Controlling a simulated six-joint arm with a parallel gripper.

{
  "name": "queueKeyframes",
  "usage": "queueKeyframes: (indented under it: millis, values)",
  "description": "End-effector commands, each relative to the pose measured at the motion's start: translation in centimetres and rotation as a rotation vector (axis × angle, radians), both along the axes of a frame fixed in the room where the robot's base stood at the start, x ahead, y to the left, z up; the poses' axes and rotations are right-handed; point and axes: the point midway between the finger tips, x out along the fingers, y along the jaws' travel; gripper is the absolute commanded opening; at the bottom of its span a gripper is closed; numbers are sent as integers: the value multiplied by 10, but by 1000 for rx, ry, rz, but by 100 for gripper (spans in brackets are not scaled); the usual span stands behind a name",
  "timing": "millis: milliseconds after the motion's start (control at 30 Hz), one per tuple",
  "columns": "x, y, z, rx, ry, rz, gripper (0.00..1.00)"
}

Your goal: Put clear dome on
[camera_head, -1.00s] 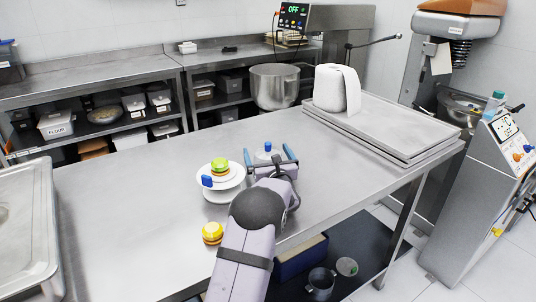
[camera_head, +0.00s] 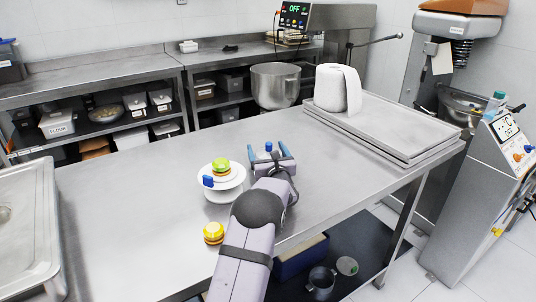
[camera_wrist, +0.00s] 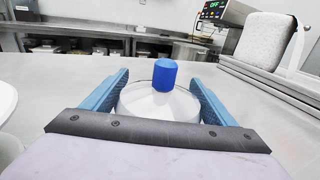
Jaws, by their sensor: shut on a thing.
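The clear dome (camera_wrist: 150,103) has a blue knob (camera_wrist: 165,76) on top and is upright in the wrist view. My gripper (camera_head: 268,153) is shut on the dome, with a blue finger on either side. In the head view only the dome's blue knob (camera_head: 268,146) shows clearly between the fingers. I cannot tell whether the dome touches the table. Left of my gripper is a white stand (camera_head: 238,183) with a green and yellow layered piece (camera_head: 221,168) on it. A blue knob-like piece (camera_head: 208,181) shows at the stand's left front.
A yellow layered piece (camera_head: 213,233) sits on the steel table (camera_head: 130,200) in front of the stand. A paper roll (camera_head: 337,88) stands on stacked metal trays (camera_head: 385,130) at the right. A steel bowl (camera_head: 275,86) is behind.

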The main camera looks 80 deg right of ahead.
Motion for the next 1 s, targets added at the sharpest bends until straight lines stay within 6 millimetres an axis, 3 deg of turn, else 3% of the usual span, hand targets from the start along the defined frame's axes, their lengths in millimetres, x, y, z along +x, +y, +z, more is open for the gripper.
queueKeyframes:
  millis: [267,467,1000]
  values:
    - [0,0,8,-2,0,0,57]
    - [0,0,28,-5,1,0,57]
    - [0,0,142,-5,2,1,57]
